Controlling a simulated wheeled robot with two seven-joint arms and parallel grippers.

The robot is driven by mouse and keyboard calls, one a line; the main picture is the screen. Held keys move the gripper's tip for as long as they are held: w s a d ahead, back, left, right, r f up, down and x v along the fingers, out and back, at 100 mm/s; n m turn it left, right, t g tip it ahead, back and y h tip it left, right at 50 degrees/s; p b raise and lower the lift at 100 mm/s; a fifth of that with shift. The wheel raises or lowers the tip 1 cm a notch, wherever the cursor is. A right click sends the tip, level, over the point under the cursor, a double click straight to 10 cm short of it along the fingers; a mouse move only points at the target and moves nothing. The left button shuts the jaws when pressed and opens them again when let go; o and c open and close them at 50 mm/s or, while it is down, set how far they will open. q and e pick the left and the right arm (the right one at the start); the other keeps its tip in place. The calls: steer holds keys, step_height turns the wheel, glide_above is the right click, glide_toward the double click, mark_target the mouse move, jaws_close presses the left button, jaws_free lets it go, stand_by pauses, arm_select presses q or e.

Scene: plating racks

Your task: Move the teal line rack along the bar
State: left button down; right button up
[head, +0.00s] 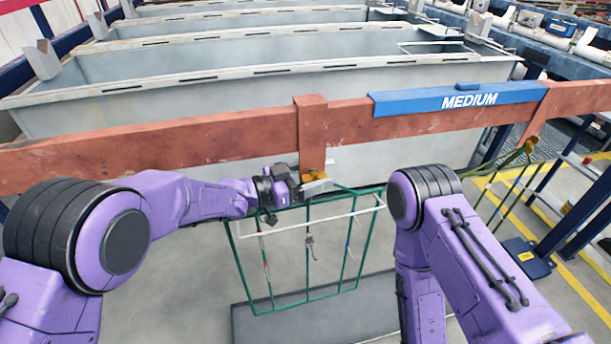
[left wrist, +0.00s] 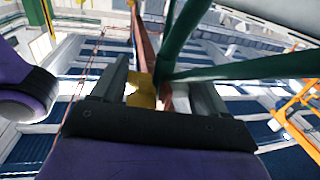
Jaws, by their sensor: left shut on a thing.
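The teal line rack (head: 237,262) is a thin green wire frame hanging below the copper-brown bar (head: 220,132). A brown hook (head: 311,130) loops over the bar above it, with a yellow-orange piece (head: 318,185) at its lower end. My left gripper (head: 296,187) is shut on the rack's top, just below the bar. In the left wrist view, the green tubes (left wrist: 178,40) and a yellow piece (left wrist: 142,88) show between the fingers (left wrist: 160,85). My right arm stands at the right of the rack; its gripper is out of view.
A blue MEDIUM plate (head: 420,99) lies along the bar to the right of the hook. Farther right, another green rack (head: 512,188) hangs from the bar. Long grey tanks (head: 150,90) stand behind. A dark mat (head: 330,322) lies on the floor below.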

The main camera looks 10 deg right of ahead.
arm_select(q)
steer(key=shift+d+r+b, duration=0.2)
steer(key=shift+d, duration=0.95)
steer(key=shift+d+r+b, duration=0.15)
steer(key=shift+d+r, duration=0.05)
steer(key=shift+d, duration=0.9)
steer(key=shift+d+b, duration=1.05)
steer(key=shift+d, duration=1.7)
steer(key=shift+a, duration=0.2)
